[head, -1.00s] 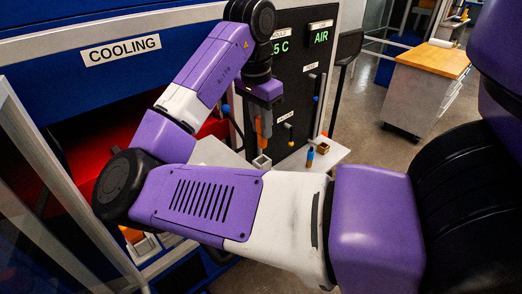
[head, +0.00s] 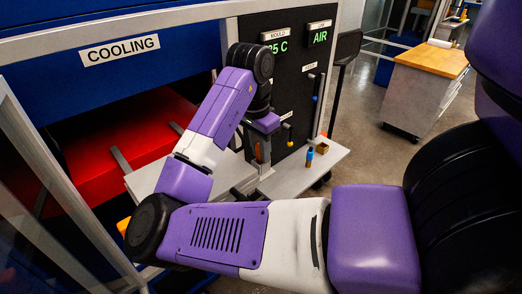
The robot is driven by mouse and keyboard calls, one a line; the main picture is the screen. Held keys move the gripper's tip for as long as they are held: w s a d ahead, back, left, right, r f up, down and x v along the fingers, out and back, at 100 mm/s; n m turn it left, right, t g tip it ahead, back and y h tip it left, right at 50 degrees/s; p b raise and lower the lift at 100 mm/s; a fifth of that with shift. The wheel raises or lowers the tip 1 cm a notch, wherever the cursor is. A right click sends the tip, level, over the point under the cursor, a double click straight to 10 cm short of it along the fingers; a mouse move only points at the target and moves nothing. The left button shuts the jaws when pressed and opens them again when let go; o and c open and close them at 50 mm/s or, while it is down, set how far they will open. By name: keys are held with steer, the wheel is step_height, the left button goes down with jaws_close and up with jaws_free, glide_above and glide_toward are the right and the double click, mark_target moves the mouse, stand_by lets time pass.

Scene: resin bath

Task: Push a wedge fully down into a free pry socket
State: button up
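My gripper (head: 262,152) points down beside the black panel, at the right end of the grey ledge. It appears shut on an orange wedge (head: 258,154), of which only a thin strip shows between the dark fingers. The wedge's lower end is at a pale pry socket (head: 266,171) just below the fingers. How deep it sits in the socket is too small to tell. A second orange piece (head: 123,227), likely another wedge, shows at the lower left, mostly hidden behind my arm's elbow.
A red mould (head: 95,165) lies under the blue press marked COOLING (head: 120,49). A pale shelf (head: 290,178) holds a blue-and-brown bottle (head: 309,158) and a small brass-coloured box (head: 322,148). The panel reads AIR. A wood-topped cabinet (head: 425,85) stands back right.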

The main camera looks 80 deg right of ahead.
steer(key=o, duration=0.4)
steer(key=shift+r, duration=0.1)
steer(key=r, duration=0.8)
steer(key=a+r, duration=0.1)
steer(key=r, duration=0.3)
steer(key=shift+w+a, duration=0.1)
steer(key=shift+w, duration=0.3)
steer(key=shift+f, duration=0.1)
